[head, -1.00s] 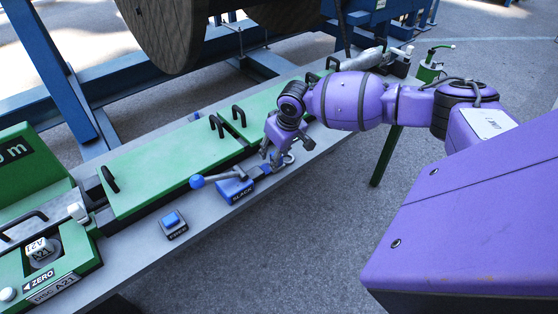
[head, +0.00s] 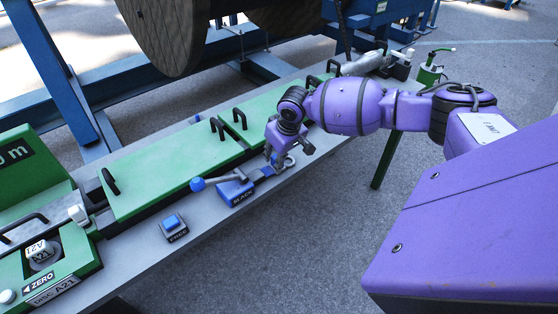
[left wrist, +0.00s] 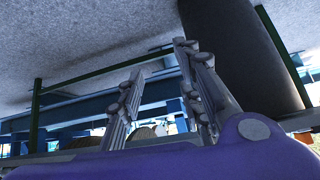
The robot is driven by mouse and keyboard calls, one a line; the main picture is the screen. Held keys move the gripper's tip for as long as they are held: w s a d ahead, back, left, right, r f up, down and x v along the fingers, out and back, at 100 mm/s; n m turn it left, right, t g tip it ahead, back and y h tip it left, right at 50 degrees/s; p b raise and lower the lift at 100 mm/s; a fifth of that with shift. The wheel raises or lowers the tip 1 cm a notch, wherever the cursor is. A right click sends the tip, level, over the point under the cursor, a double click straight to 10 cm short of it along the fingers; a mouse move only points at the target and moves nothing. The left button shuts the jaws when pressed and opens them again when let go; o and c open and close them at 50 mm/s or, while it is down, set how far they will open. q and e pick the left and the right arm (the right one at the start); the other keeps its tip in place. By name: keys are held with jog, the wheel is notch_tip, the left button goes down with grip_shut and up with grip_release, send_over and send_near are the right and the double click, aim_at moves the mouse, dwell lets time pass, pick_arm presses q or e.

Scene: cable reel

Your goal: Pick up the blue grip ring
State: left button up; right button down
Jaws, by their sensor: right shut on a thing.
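My right gripper (head: 279,160) reaches down to the bench near its front edge, just right of the blue SLACK block. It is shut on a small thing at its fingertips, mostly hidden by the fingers. A bit of blue, which looks like the blue grip ring (head: 267,171), shows at the fingertips; its full shape cannot be made out. A grey round part (head: 289,162) lies beside the fingers. My left gripper (left wrist: 160,60) shows in the left wrist view, its fingers apart with nothing between them, away from the bench.
The SLACK block (head: 236,193) has a lever with a blue ball knob (head: 197,184). A blue button box (head: 173,226) sits on the bench front. Green covers (head: 160,172) with black handles run behind. A large wooden reel (head: 170,35) stands at the back.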

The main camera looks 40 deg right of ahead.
aim_at(276, 156)
jog(key=shift+r, duration=0.5)
notch_tip(276, 156, up, 2)
jog(key=shift+r, duration=0.25)
jog(key=s+r+p, duration=0.2)
jog(key=s+r, duration=0.7)
jog(key=s, duration=0.5)
jog(key=shift+d+r, duration=0.2)
jog(key=shift+r, duration=0.05)
